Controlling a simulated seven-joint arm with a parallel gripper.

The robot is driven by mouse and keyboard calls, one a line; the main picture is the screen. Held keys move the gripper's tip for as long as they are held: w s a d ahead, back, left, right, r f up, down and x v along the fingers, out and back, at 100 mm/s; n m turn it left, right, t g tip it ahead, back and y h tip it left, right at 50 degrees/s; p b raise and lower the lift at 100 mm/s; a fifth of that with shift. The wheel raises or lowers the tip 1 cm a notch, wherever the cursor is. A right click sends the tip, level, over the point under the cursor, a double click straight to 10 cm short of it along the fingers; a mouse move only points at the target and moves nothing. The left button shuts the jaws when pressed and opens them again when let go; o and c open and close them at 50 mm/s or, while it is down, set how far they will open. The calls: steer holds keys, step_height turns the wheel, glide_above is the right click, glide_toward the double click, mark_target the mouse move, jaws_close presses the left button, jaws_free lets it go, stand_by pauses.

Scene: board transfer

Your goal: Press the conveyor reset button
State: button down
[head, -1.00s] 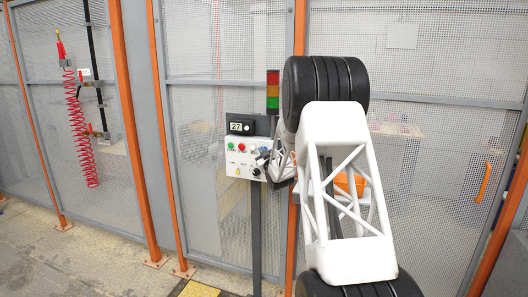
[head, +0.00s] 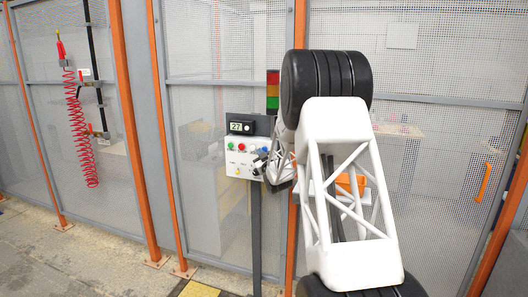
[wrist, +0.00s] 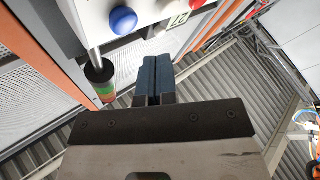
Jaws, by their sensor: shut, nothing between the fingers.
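A white control box (head: 233,160) with a row of coloured buttons stands on a dark post in the head view. Its green button (head: 231,143) and red button (head: 241,146) show clearly there. In the wrist view a blue button (wrist: 123,20), a white button (wrist: 167,4) and part of a red button (wrist: 197,2) show at the top. I cannot read which button is the reset. My gripper (head: 258,163) is at the right side of the box. Its dark blue fingers (wrist: 153,70) are shut and empty, apart from the blue button in the wrist view. Contact with the box cannot be told.
A display reading 27 (head: 241,127) sits above the buttons. A red, amber and green stack light (head: 272,92) stands behind the box. Mesh fence panels (head: 205,120) with orange posts close off the back. A red coiled hose (head: 82,130) hangs at left.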

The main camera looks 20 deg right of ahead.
steer(key=shift+s+a, duration=1.2)
steer(key=s+a+r+m+g+h, duration=0.15)
steer(key=s+a+r+g, duration=0.3)
steer(key=s+a, duration=0.55)
steer(key=s+a+r+m+g, duration=0.25)
steer(key=s+a+g, duration=0.3)
steer(key=s, duration=0.85)
steer(key=s+a+f+g, duration=0.2)
steer(key=s+a+g, duration=0.1)
steer(key=s, duration=1.1)
steer(key=s+a+f+m+g+y, duration=0.1)
steer(key=s+a, duration=0.4)
steer(key=s, duration=0.8)
steer(key=s+a+f+g+y, duration=0.1)
steer(key=s+a+f+g, duration=0.2)
steer(key=s, duration=1.1)
steer(key=shift+s+a+f+g, duration=0.3)
steer(key=shift+a+g, duration=0.3)
steer(key=shift+g, duration=0.3)
steer(key=shift+r, duration=0.1)
